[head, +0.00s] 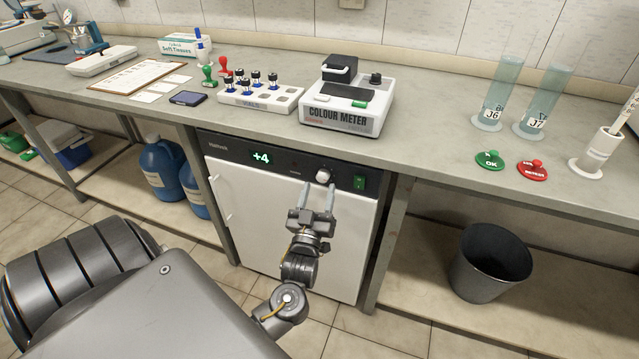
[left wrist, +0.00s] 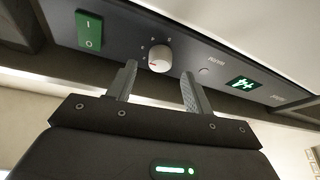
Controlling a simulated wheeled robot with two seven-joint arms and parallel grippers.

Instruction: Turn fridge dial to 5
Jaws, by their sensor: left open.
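The small white fridge (head: 262,220) stands under the bench, with a dark control panel along its top. Its white round dial (head: 323,175) is on the right part of the panel; it also shows in the left wrist view (left wrist: 160,55), with a small red mark on its face. The green display (head: 261,157) reads +4. My left gripper (head: 318,194) is open in front of the panel, just below the dial. In the left wrist view its two fingers (left wrist: 160,80) are on either side of the dial, with nothing between them. My right gripper is not in view.
A green switch (head: 359,183) sits right of the dial on the panel. The bench edge overhangs just above. On the bench are a colour meter (head: 345,100) and a vial rack (head: 260,97). A dark bin (head: 490,263) stands at right; blue jugs (head: 163,170) stand left of the fridge.

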